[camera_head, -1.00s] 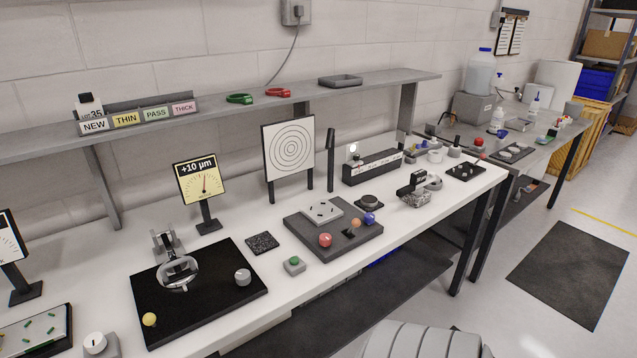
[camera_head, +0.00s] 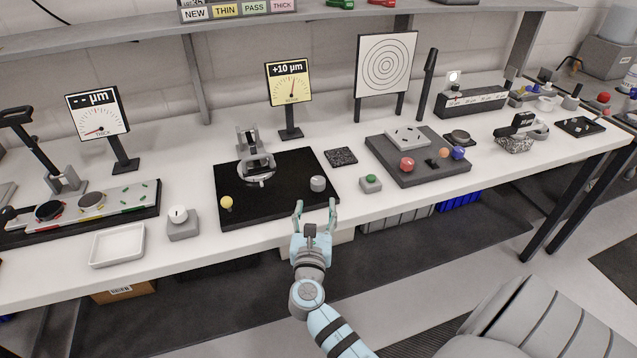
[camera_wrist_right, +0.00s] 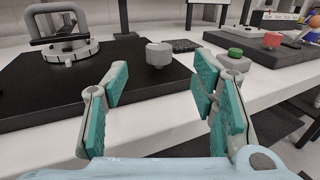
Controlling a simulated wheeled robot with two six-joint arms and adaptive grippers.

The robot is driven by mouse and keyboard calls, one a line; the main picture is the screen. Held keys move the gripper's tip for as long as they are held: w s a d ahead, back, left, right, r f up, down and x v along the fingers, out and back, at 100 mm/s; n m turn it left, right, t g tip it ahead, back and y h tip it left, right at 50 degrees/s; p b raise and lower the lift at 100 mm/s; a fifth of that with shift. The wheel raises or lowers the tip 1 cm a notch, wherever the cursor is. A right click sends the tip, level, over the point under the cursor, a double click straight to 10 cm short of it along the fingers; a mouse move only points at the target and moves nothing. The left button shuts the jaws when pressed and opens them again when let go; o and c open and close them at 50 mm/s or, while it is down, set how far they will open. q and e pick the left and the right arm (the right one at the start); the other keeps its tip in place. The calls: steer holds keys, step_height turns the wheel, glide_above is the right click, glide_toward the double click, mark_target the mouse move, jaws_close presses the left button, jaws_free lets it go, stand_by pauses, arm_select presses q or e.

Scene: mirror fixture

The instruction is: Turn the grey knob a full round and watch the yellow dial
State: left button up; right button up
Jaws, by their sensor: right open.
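The grey knob (camera_head: 318,183), a short cylinder, stands on the right front part of the black board (camera_head: 240,216). It also shows in the right wrist view (camera_wrist_right: 159,55), beyond and between my fingers. The yellow dial (camera_head: 290,86) stands on a post behind the board. It reads "+10 µm" and its needle points up, slightly to the right. My right gripper (camera_head: 316,206) is open and empty at the board's front edge, short of the knob and apart from it. My left gripper is not in view.
A round fixture with a metal frame (camera_head: 257,166) and a yellow ball (camera_head: 227,202) are on the same board. A green button (camera_head: 370,182) sits close to its right. A shelf runs above the bench.

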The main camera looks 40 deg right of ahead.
mark_target(318, 180)
steer(key=b+x, duration=0.1)
steer(key=x, duration=0.2)
steer(key=b+x, duration=0.1)
steer(key=x, duration=0.3)
steer(key=b+x, duration=0.1)
steer(key=x, duration=0.2)
steer(key=shift+w+d+f, duration=0.1)
steer(key=shift+w+f, duration=0.1)
steer(key=shift+f, duration=0.1)
steer(key=shift+w+d+r+b, duration=0.1)
steer(key=shift+w+d+b, duration=0.2)
steer(key=shift+w+d, duration=0.1)
steer(key=shift+r, duration=0.1)
steer(key=shift+c, duration=0.3)
steer(key=c, duration=1.1)
steer(key=shift+p, duration=0.3)
